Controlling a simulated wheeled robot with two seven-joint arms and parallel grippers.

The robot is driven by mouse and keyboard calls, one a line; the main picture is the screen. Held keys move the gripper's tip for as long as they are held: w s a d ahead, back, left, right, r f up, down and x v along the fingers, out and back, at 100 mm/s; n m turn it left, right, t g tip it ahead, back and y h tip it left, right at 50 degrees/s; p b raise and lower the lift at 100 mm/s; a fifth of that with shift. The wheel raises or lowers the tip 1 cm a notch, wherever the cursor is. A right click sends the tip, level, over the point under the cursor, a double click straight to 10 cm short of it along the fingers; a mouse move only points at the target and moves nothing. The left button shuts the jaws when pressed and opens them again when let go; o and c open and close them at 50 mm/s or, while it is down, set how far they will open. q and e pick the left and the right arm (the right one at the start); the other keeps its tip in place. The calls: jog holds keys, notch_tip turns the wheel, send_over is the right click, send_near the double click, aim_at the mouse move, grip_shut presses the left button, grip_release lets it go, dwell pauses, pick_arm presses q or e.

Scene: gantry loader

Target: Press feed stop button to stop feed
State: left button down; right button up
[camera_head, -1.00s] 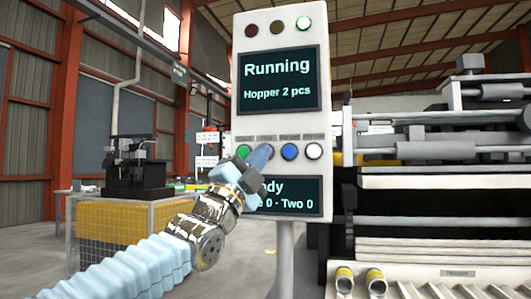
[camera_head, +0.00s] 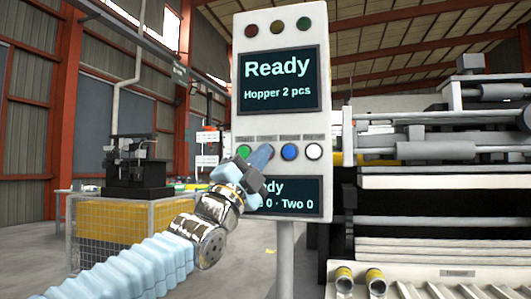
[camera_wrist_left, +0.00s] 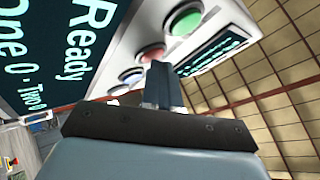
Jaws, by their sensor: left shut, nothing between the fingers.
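The white control panel (camera_head: 326,130) stands upright on a post. Its upper screen (camera_head: 279,80) reads "Ready" and "Hopper 2 pcs". The three lamps on top, with the green lamp (camera_head: 304,24) at the right, look unlit. The button row has a green button (camera_head: 244,152), a blue button (camera_head: 290,152) and a white button (camera_head: 313,152). The red button (camera_wrist_left: 151,51), between green and blue, shows in the left wrist view; my fingers hide it in the head view. My left gripper (camera_head: 264,154) is shut and empty, its tips at the red button. Contact cannot be told. My right gripper is out of view.
A lower screen (camera_head: 310,194) sits under the buttons, partly covered by my left gripper. A large machine (camera_head: 440,180) stands close at the right, with two brass-coloured cylinders (camera_head: 376,282) at its front. A yellow mesh-sided stand (camera_head: 115,225) is at the left.

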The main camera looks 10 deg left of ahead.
pick_arm(q)
jog(key=shift+s+f, duration=0.1)
jog(key=shift+s+b, duration=0.65)
jog(key=shift+b, duration=0.05)
jog(key=s+b, duration=0.3)
jog(key=s, duration=0.2)
jog(key=shift+a+b, duration=0.1)
jog(key=shift+b, duration=0.2)
dwell(0.8)
